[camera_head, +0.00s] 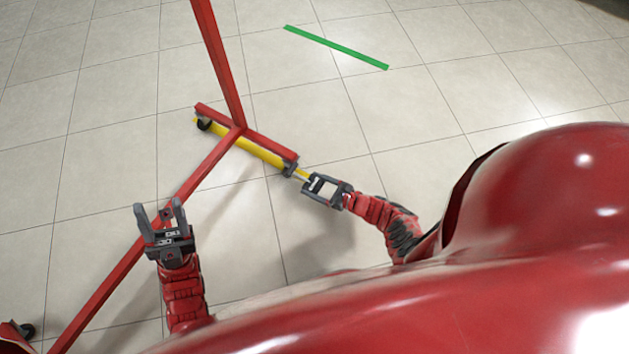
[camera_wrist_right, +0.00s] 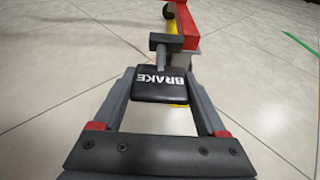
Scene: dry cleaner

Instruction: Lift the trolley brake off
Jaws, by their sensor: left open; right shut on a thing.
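The red trolley frame (camera_head: 222,60) stands on the tiled floor in the head view, with a yellow bar (camera_head: 250,147) along its cross foot. A dark brake pedal marked BRAKE (camera_wrist_right: 162,84) shows in the right wrist view at the end of the trolley's foot. My right gripper (camera_head: 309,188) is at that end of the yellow bar, its fingers closed around the brake pedal. My left gripper (camera_head: 160,213) is open and empty, over the trolley's long red base rail (camera_head: 117,274). The pedal's underside is hidden.
Black casters sit at the foot's far end (camera_head: 204,125) and at the lower left (camera_head: 26,330). A green strip (camera_head: 336,47) lies on the floor at the back. The floor to the right of the trolley is clear.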

